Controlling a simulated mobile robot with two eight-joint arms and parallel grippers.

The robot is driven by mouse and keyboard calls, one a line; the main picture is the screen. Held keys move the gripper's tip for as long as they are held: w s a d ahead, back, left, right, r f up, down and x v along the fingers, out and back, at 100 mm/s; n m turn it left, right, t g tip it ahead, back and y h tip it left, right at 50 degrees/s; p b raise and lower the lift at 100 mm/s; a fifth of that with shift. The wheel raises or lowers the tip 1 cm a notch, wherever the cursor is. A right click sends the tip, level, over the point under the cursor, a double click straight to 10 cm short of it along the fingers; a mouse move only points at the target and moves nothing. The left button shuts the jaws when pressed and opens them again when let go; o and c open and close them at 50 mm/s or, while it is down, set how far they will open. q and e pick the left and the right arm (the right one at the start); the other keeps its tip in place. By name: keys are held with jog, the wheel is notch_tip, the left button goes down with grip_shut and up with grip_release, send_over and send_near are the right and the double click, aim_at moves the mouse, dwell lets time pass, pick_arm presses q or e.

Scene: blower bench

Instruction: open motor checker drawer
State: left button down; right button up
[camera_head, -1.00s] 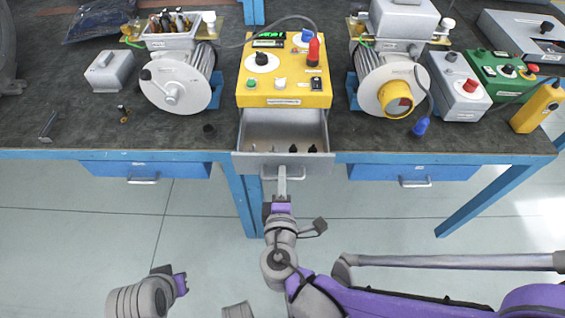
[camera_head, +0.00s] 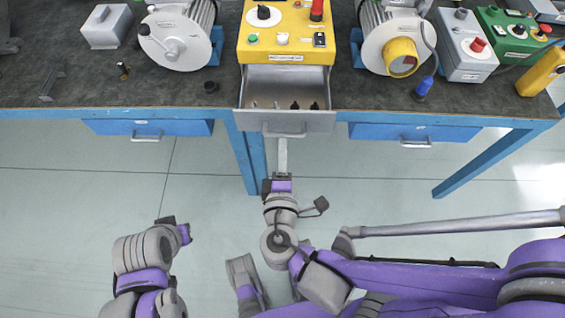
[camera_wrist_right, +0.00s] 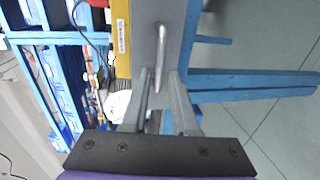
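The motor checker is the yellow box (camera_head: 285,45) on the bench. Its grey drawer (camera_head: 284,121) is pulled out, with small dark and metal pegs inside. The drawer's handle (camera_head: 285,134) is on its front; it also shows as a metal bar in the right wrist view (camera_wrist_right: 159,55). My right gripper (camera_head: 282,145) is just in front of the handle.
The dark bench top (camera_head: 180,92) has blue edges and legs. Motors stand left (camera_head: 178,38) and right (camera_head: 392,45) of the yellow box. Closed blue drawers hang below at left (camera_head: 110,128) and right (camera_head: 460,132). The floor in front is clear.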

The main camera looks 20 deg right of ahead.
pick_arm(q)
jog(key=shift+r+p, duration=0.35)
jog(key=shift+r, duration=0.2)
pick_arm(e)
jog(key=shift+v, duration=2.6)
